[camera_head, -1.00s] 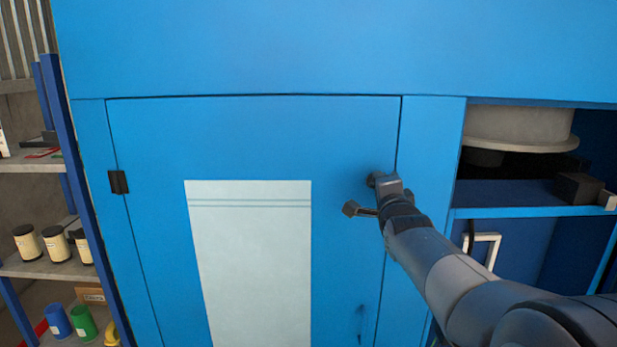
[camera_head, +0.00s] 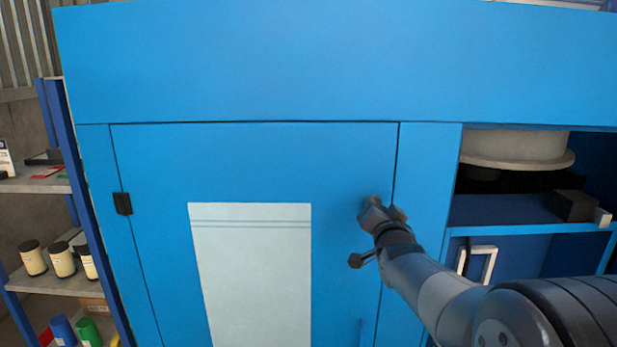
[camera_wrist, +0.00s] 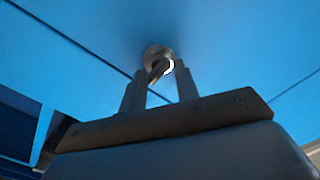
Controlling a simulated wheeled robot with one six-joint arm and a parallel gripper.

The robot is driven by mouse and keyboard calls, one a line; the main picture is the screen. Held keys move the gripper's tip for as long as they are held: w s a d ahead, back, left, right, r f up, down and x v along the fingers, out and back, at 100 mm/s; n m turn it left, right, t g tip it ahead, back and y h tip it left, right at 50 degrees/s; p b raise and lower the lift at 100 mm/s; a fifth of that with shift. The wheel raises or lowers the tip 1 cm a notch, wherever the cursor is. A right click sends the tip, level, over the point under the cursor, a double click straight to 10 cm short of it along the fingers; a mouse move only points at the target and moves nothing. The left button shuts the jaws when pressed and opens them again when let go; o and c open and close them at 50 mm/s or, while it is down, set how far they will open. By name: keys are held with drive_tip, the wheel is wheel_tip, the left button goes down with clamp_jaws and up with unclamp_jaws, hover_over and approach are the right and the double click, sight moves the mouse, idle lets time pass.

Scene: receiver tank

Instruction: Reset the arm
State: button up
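My gripper (camera_head: 382,208) is at the right side of the blue cabinet door (camera_head: 250,165), close to the door's right seam. In the wrist view, my gripper (camera_wrist: 159,82) has its two fingers apart, with a clear gap between them. A round metal knob with a short stem (camera_wrist: 158,54) is on the blue surface just beyond the fingertips, in line with the gap. I cannot tell whether a finger touches it. In the head view the gripper mostly hides this knob. The door looks flush with its frame.
A pale panel (camera_head: 255,270) is on the door, and a dark hinge (camera_head: 122,203) is at its left. Shelves with jars (camera_head: 62,260) stand at the left. An open compartment (camera_head: 500,210) and a white handle (camera_head: 480,263) are at the right.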

drive_tip(key=n+p, duration=0.2)
drive_tip(key=p, duration=0.1)
drive_tip(key=s+n+p, duration=0.1)
drive_tip(key=n+p, duration=0.2)
drive_tip(key=shift+a, duration=0.1)
idle(0.5)
drive_tip(key=shift+s, duration=0.1)
